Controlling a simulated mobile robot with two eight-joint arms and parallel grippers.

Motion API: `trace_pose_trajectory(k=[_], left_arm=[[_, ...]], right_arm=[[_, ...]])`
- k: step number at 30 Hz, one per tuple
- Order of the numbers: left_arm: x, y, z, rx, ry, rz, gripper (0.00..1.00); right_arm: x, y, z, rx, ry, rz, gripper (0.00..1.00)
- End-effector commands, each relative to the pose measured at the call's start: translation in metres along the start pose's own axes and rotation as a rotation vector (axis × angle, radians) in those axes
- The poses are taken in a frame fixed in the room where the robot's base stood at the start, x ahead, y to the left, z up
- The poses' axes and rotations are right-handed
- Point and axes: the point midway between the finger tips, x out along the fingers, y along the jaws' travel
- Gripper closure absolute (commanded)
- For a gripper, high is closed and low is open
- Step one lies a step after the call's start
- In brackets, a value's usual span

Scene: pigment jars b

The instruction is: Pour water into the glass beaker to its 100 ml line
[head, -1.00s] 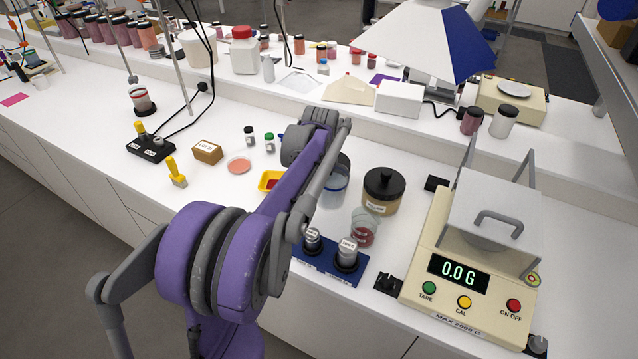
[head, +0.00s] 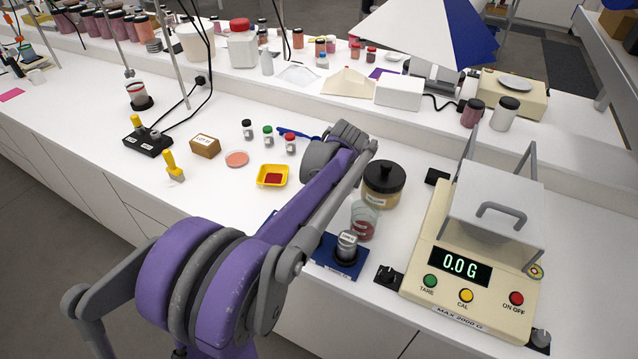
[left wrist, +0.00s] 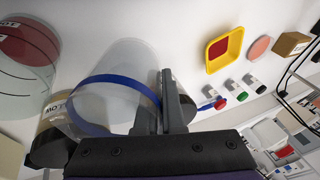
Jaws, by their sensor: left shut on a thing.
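My left gripper (left wrist: 165,108) is shut on a clear vessel with a blue band (left wrist: 115,65), gripping its side nearest the fingers. Whether it holds water is not clear. In the head view my left arm hides both the vessel and the gripper. The glass beaker (head: 364,221), with red matter at its bottom, stands on the bench right of my arm. In the left wrist view the beaker (left wrist: 32,75) is at the upper left, apart from the held vessel, with dark lines on its wall. My right gripper is in neither view.
A black-lidded jar (head: 381,190) stands right behind the beaker. A metal weight (head: 346,248) on a blue base is in front of it. A balance reading 0.0 g (head: 440,262) stands at right. A yellow tray (head: 262,182) and small bottles are left of my arm.

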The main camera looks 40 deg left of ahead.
Motion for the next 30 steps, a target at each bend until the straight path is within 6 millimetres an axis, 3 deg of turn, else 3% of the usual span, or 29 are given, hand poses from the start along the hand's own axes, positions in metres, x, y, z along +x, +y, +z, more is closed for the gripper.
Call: trace_pose_trajectory(k=[23,30], left_arm=[[-0.038,0.003,-0.004,0.04,0.134,-0.307,1.0],[-0.037,0.001,-0.004,0.038,0.133,-0.306,1.0]], right_arm=[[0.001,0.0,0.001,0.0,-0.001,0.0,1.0],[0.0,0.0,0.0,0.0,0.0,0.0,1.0]])
